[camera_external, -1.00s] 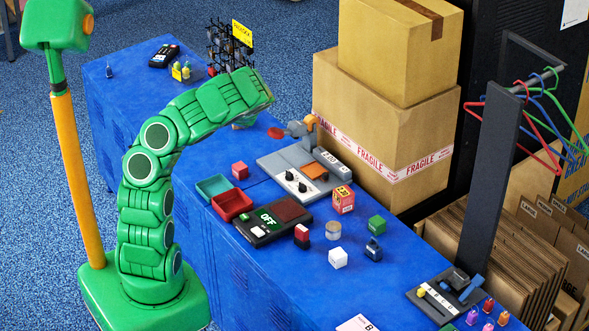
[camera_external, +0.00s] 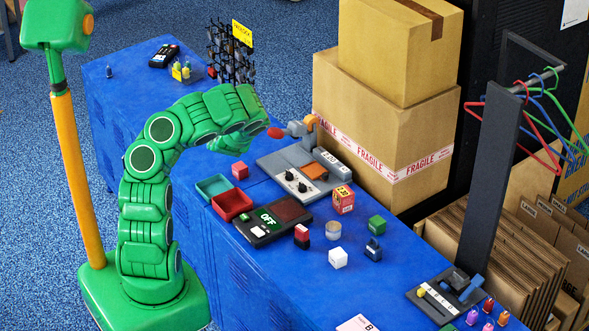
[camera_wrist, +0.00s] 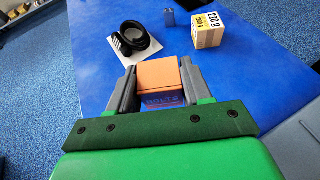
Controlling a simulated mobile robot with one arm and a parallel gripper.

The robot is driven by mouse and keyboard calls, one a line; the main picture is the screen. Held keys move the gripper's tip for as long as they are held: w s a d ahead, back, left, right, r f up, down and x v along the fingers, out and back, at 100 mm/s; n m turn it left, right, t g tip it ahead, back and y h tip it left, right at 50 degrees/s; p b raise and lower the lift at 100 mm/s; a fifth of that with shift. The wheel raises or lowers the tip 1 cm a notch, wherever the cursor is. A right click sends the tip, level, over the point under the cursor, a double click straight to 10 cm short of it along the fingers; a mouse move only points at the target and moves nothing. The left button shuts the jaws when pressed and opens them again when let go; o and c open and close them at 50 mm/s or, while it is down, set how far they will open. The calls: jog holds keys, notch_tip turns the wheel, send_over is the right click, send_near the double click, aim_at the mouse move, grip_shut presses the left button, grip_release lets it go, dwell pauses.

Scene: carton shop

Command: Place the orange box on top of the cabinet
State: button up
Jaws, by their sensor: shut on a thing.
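In the external view my arm bends down over the far half of a long blue cabinet-like bench (camera_external: 400,285), whose side has vent slots. My gripper and the orange box are hidden behind the arm there.
In the wrist view, a black ring-shaped item (camera_wrist: 137,37) and a yellow-and-white box (camera_wrist: 208,30) stand ahead. In the external view, a red tray (camera_external: 232,204), a control panel (camera_external: 300,178) and several small blocks crowd the bench. Stacked cartons (camera_external: 385,130) stand behind it.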

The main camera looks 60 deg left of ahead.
aim_at(218, 158)
jog(key=shift+f, duration=4.4)
jog(key=shift+f, duration=0.1)
jog(key=o, duration=1.1)
jog(key=shift+o, duration=0.2)
jog(key=shift+v, duration=6.05)
